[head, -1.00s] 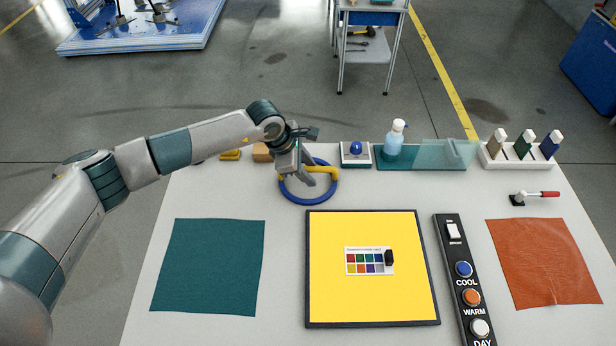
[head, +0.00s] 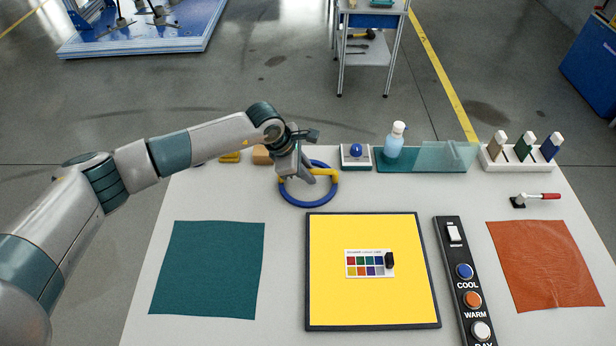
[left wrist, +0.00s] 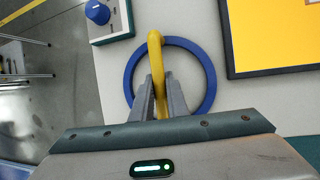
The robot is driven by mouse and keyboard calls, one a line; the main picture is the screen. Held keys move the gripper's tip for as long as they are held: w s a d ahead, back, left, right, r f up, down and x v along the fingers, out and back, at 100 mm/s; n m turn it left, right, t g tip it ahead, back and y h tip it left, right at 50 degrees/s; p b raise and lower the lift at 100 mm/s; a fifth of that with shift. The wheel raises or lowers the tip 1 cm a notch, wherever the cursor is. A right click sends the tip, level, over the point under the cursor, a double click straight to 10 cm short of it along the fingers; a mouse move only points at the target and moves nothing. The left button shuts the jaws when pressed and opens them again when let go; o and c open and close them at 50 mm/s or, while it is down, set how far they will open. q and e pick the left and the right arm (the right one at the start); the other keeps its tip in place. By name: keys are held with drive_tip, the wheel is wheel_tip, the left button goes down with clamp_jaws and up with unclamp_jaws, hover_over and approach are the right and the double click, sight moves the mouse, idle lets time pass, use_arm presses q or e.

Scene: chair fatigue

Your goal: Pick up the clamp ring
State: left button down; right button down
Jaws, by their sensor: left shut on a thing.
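The clamp ring is a blue ring (head: 310,204) with a yellow bar handle (head: 326,172) across it, at the back of the white table, left of centre. It also shows in the left wrist view as a blue ring (left wrist: 208,72) with the yellow handle (left wrist: 154,46). My left gripper (head: 308,178) is shut on the yellow handle; its two grey fingers (left wrist: 160,98) sit on either side of the bar. Whether the ring touches the table is hard to tell. My right gripper is not in view.
A yellow board (head: 370,296) with a dark frame lies in front of the ring. A blue-knobbed box (head: 356,164) stands close to its right. A teal cloth (head: 208,270) lies front left, an orange cloth (head: 546,262) right, and a button strip (head: 452,262) between board and orange cloth.

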sight(310, 170)
use_arm(q)
drive_tip(key=shift+r, duration=0.15)
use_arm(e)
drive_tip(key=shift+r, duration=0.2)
